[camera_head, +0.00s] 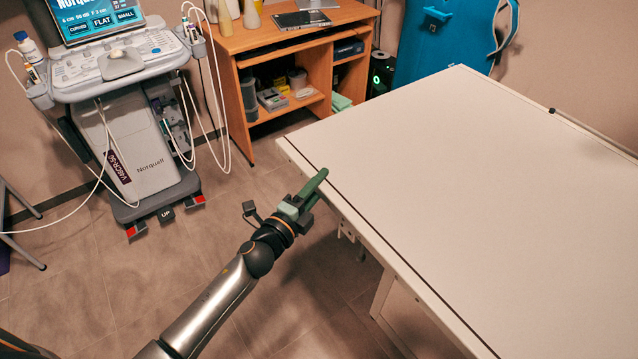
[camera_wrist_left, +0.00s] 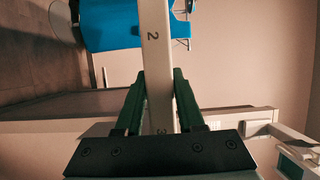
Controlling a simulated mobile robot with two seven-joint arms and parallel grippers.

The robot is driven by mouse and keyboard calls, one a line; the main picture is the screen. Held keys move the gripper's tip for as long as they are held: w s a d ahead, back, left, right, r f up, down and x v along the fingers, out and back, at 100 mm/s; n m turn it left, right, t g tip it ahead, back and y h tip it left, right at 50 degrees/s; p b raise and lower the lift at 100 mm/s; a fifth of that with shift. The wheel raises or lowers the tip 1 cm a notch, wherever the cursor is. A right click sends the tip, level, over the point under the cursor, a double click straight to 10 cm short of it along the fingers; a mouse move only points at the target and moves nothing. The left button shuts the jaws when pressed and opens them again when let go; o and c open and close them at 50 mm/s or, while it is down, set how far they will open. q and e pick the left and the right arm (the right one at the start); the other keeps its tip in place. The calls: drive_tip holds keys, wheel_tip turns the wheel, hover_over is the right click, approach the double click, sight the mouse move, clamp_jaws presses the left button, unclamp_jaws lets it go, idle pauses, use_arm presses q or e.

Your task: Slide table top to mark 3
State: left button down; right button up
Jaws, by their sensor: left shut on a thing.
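The white table top (camera_head: 490,190) fills the right of the head view. My left gripper (camera_head: 316,184) is at its near left edge, with green fingers against the edge. In the left wrist view, the two green fingers of my left gripper (camera_wrist_left: 160,80) sit on both sides of a pale edge strip (camera_wrist_left: 153,58), which runs away between them. The strip carries a printed "2" farther off and a "3" close to the gripper's base, partly hidden. The gripper is shut on the table top's edge. My right gripper is not in view.
An ultrasound machine (camera_head: 140,170) with hanging cables stands at the left. A wooden desk (camera_head: 285,45) with shelves stands behind the table's far left corner. A blue padded piece (camera_head: 440,40) leans at the back. Floor (camera_head: 210,240) around my left arm is clear.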

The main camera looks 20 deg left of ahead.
sight(329, 203)
use_arm(q)
drive_tip(key=shift+s, duration=0.1)
drive_tip(key=shift+s+d+f, duration=0.15)
drive_tip(key=shift+s+d, duration=0.05)
drive_tip(key=shift+d, duration=0.2)
drive_tip(key=s+d, duration=0.2)
drive_tip(key=d, duration=0.1)
drive_tip(key=shift+s+d, duration=0.1)
drive_tip(key=shift+s, duration=0.2)
drive_tip(key=shift+s+r, duration=0.1)
drive_tip(key=shift+r, duration=0.1)
drive_tip(key=shift+w, duration=0.2)
drive_tip(key=c, duration=0.5)
unclamp_jaws()
